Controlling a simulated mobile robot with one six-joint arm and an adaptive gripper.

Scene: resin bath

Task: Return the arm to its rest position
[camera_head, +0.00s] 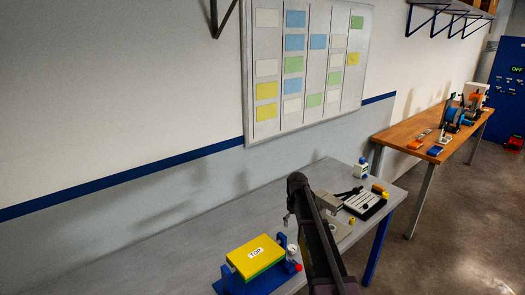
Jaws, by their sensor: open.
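My arm (318,240) rises from the bottom edge as a dark link, up to a rounded joint near the middle of the view. It stands in front of the grey bench. I cannot make out the fingers of my gripper; the end of the arm is not clearly shown. A yellow block marked TOP (255,256) sits on a blue fixture (233,286) left of the arm, apart from it in the picture. A small gauge and a red knob (298,267) are at the fixture's right side.
The grey bench (180,240) is bare at left. Right of my arm are a grey device (328,203), a black-and-white tray (364,204) and a white bottle with blue cap (361,169). A wooden bench (430,135) with tools stands farther right. Floor (440,240) is clear.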

